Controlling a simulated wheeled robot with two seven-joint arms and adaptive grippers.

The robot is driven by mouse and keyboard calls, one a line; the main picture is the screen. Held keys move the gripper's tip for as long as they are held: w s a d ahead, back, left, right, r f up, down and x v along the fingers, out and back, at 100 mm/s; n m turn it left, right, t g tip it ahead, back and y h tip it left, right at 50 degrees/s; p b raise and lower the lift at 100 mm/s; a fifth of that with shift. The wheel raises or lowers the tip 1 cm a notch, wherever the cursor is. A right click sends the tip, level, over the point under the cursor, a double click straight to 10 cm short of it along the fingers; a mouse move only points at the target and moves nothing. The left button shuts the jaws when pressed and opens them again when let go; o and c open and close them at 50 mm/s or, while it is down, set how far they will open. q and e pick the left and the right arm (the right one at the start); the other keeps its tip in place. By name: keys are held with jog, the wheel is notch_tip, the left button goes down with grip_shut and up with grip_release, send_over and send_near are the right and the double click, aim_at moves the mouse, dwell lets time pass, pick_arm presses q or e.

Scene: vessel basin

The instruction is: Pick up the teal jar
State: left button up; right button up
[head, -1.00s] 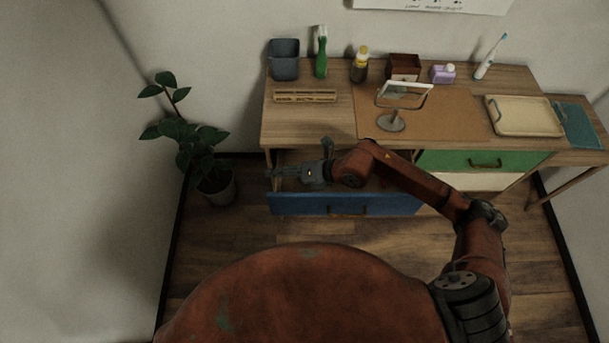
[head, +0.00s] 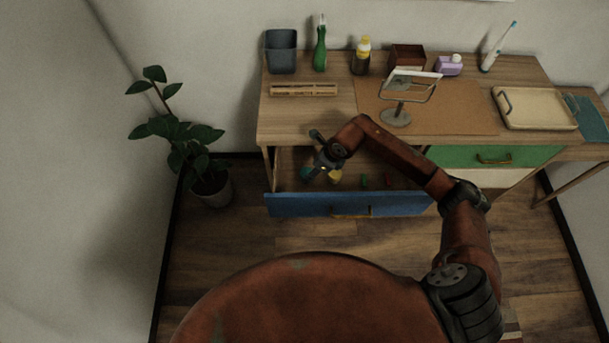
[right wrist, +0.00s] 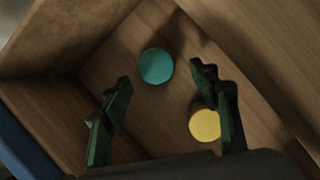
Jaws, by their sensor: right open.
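The teal jar (right wrist: 156,66) shows as a round teal top inside the open drawer in the right wrist view. In the head view only a small part of the teal jar (head: 306,173) shows beside my gripper. My right gripper (head: 318,172) is over the left part of the drawer, pointing down. In the right wrist view its open fingers (right wrist: 161,76) stand on either side of the teal jar in the picture, with nothing between them gripped. I cannot tell the height left between fingertips and jar. My left gripper is not in view.
A yellow-topped jar (right wrist: 205,124) stands near the teal one, partly behind the right finger. The blue-fronted drawer (head: 400,204) has walls close around. A green item (head: 364,180) and a red item (head: 388,181) lie further right. The desktop (head: 290,125) overhangs behind.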

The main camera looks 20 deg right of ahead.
aim_at(307, 172)
jog(key=b+x, duration=0.1)
jog(key=x, duration=0.4)
jog(key=shift+a, duration=0.2)
jog(key=shift+s, duration=0.1)
jog(key=shift+c, duration=0.5)
jog(key=c, duration=1.2)
jog(key=shift+r, duration=0.15)
